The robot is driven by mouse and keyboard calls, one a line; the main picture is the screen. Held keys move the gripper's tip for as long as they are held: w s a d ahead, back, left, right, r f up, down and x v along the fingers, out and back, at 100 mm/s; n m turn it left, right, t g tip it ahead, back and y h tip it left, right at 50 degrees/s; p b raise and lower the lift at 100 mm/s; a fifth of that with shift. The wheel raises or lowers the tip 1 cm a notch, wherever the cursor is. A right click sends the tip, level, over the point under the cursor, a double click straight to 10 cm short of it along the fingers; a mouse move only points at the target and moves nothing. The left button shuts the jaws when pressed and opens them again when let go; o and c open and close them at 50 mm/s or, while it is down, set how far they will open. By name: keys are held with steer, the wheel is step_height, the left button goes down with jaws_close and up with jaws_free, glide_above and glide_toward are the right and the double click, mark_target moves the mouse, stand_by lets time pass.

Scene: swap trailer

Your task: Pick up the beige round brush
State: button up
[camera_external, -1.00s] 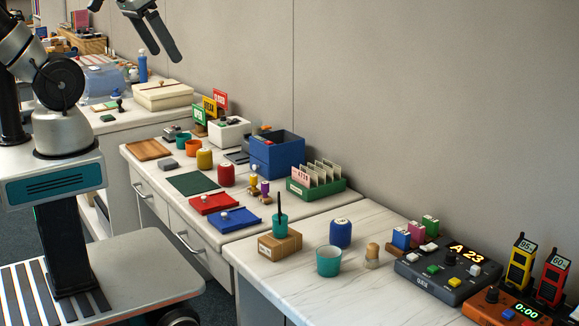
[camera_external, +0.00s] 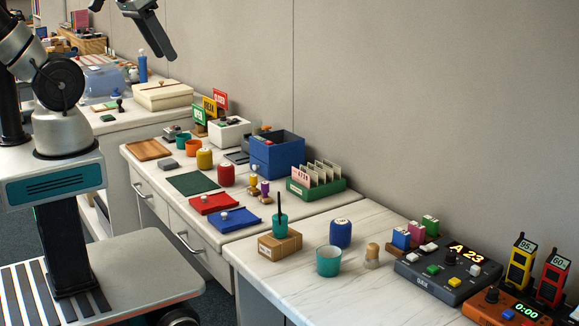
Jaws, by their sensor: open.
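A beige round-topped object (camera_external: 372,256), likely the beige round brush, stands upright on the near white counter, right of a teal cup (camera_external: 328,261). My gripper (camera_external: 164,50) is open and empty, high at the top left, in front of the wall. It is far from the beige object, above the level of the counters. Nothing covers the beige object.
A blue jar (camera_external: 340,233) stands behind the teal cup. A brown box (camera_external: 279,245) with a teal holder is to the left. A dark console (camera_external: 448,268) is close on the right. Bare counter lies in front of the beige object.

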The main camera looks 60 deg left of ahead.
steer(key=w+d+f+n+g+h+b, duration=0.1)
steer(key=w+f+n+g+h+b, duration=0.15)
steer(key=w+f+n+b, duration=0.7)
steer(key=n+b, duration=0.6)
steer(key=n, duration=1.1)
glide_toward(371, 245)
steer(key=shift+h, duration=0.35)
steer(key=f+b, duration=0.1)
steer(key=w+f+b, duration=0.1)
steer(key=f, duration=0.1)
steer(key=f+b, duration=0.1)
steer(key=f, duration=0.1)
steer(key=shift+w+f, duration=0.25)
steer(key=shift+w, duration=0.1)
steer(key=shift+d+b+x, duration=0.2)
steer(key=shift+b+x, duration=0.25)
steer(key=shift+x, duration=1.05)
steer(key=shift+d+b+x, duration=0.2)
steer(key=shift+b+x, duration=0.2)
steer(key=shift+x, duration=1.1)
steer(key=shift+r, duration=0.15)
